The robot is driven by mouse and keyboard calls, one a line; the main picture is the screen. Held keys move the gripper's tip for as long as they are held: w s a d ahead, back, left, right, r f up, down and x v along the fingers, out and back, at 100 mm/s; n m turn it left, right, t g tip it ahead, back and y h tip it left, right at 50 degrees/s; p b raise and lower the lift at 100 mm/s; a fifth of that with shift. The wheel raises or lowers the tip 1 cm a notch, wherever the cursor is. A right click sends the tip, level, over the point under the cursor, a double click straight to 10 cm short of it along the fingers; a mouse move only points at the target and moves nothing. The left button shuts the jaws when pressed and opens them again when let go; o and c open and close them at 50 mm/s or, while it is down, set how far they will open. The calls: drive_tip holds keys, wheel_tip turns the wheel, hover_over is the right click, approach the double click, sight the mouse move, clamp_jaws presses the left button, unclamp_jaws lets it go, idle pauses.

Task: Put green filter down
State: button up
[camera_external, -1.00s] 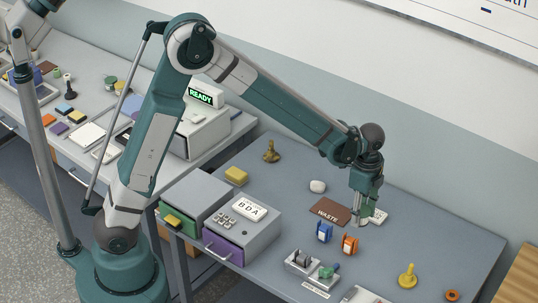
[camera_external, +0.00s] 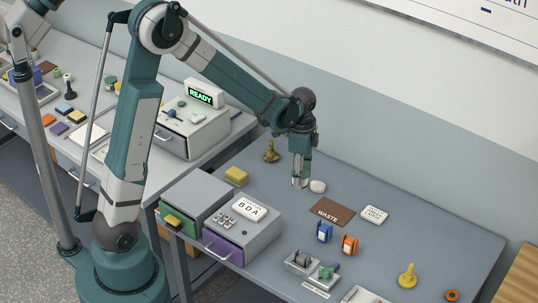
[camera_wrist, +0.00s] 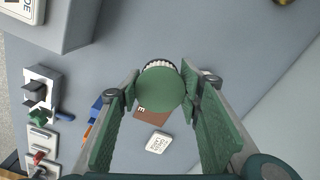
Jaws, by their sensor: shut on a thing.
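The green filter (camera_wrist: 158,88) is a round green disc with a white ribbed rim, seen in the wrist view between the fingertips. My gripper (camera_wrist: 160,92) is shut on it, one finger on each side. In the external view my gripper (camera_external: 300,184) points down over the grey table, just left of a white rounded lump (camera_external: 318,186) and behind the brown WASTE mat (camera_external: 325,217). The filter is hard to make out there. Its height above the table cannot be told.
A white labelled card (camera_external: 374,215) lies right of the mat. Blue (camera_external: 324,232) and orange (camera_external: 349,244) clips stand in front. The drawer units (camera_external: 242,228) are at front left.

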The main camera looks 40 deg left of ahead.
drive_tip(key=s+a+n, duration=0.2)
drive_tip(key=a, duration=1.1)
drive_tip(key=shift+s+a+n, duration=0.3)
drive_tip(key=shift+s+a, duration=0.05)
drive_tip(key=shift+s, duration=0.05)
hover_over(263, 194)
drive_tip(key=shift+s+f, duration=0.1)
drive_tip(key=shift+f, duration=2.85)
drive_tip(key=shift+f+b, duration=0.35)
drive_tip(key=shift+f, duration=1.75)
drive_tip(key=shift+f, duration=0.1)
drive_tip(key=o, duration=0.9)
